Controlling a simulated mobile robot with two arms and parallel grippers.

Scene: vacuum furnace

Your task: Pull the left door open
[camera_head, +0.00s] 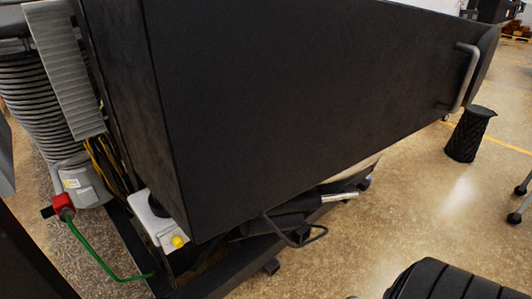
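A large black box-like furnace body (300,105) fills the middle of the head view, seen close and tilted. A light metal bar handle (468,75) stands upright near its far right end. Which panel is the left door, and whether it is open, I cannot tell for certain; no open gap shows. Neither of my grippers is in view, and nothing is seen touching the handle.
A ribbed grey pump-like unit (38,100) stands at the left, with a green hose (95,258) on the floor. A dark frame on casters lies under the box. A black bin-like object (469,135) stands at the right.

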